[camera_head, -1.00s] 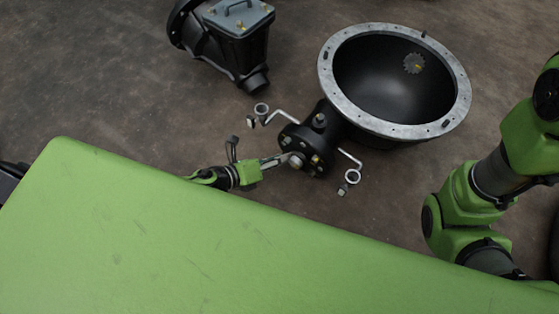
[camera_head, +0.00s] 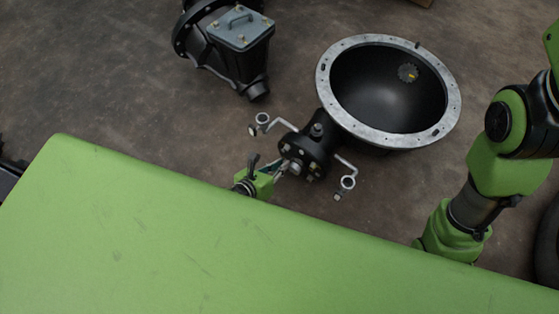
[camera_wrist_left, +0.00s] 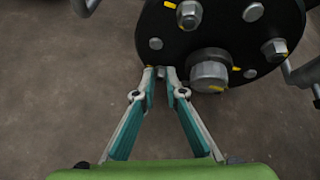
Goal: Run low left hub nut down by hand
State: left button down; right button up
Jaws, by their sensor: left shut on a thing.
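The black round hub (camera_head: 303,158) sits at the near end of the bell-shaped housing. In the head view the left gripper (camera_head: 281,169) reaches the hub from the lower left. My right arm shows at the right; its gripper is out of view.
The open bell housing (camera_head: 390,90) lies behind the hub. Bent handles with rings stand at the hub's left (camera_head: 284,124) and right (camera_head: 347,167). A black gearbox with a grey cover (camera_head: 238,30) lies upper left. Bare floor surrounds them.

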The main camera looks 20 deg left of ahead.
pick_arm(q)
jog(key=c, duration=2.2)
grip_release()
jog(key=shift+w+a, duration=0.2)
